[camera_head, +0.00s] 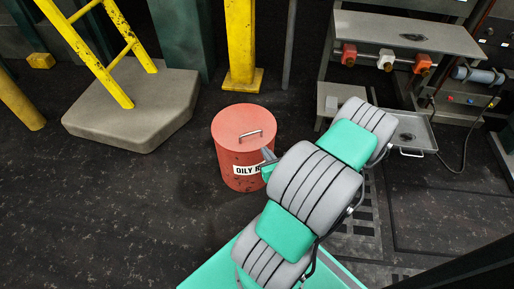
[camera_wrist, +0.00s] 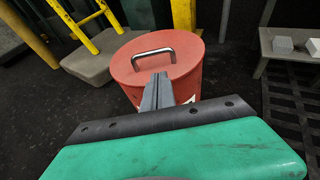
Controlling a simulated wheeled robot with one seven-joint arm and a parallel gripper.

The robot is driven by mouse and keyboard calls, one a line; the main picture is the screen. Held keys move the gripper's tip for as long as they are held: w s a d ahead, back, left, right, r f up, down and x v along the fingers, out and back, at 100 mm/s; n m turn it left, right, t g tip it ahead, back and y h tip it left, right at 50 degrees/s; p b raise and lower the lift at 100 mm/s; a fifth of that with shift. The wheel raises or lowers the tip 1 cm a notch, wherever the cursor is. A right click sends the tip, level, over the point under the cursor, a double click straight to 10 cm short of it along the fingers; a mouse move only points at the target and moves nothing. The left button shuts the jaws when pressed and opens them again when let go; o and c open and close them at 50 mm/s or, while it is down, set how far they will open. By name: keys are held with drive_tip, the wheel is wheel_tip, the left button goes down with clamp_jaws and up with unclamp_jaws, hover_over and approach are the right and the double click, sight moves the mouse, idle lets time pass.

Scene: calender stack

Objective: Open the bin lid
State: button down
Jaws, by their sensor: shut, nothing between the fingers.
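The red round bin (camera_head: 237,165) stands on the dark floor with its lid (camera_head: 244,127) lying flat on top. A metal bar handle (camera_head: 250,134) arches over the lid. The bin's front bears a white label, partly hidden by my gripper. In the wrist view the lid (camera_wrist: 135,68) and its handle (camera_wrist: 153,55) lie just beyond my fingertips. My gripper (camera_head: 267,156) is by the right side of the bin near the lid's rim. In the wrist view my gripper (camera_wrist: 157,78) is shut and empty, with its tips below the handle in the picture; I cannot tell whether they touch the lid.
A grey block (camera_head: 135,108) with a yellow ladder (camera_head: 100,62) stands left of the bin. A yellow post (camera_head: 241,50) rises behind it. A metal bench (camera_head: 408,32) and a tray (camera_head: 408,131) are at the right. The floor left of the bin is clear.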

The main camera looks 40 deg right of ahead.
sight(257, 146)
drive_tip(key=b+x, duration=0.2)
drive_tip(key=x, duration=0.7)
drive_tip(key=shift+a+r+b, duration=0.1)
drive_tip(key=shift+b, duration=0.2)
drive_tip(key=shift+r, duration=0.1)
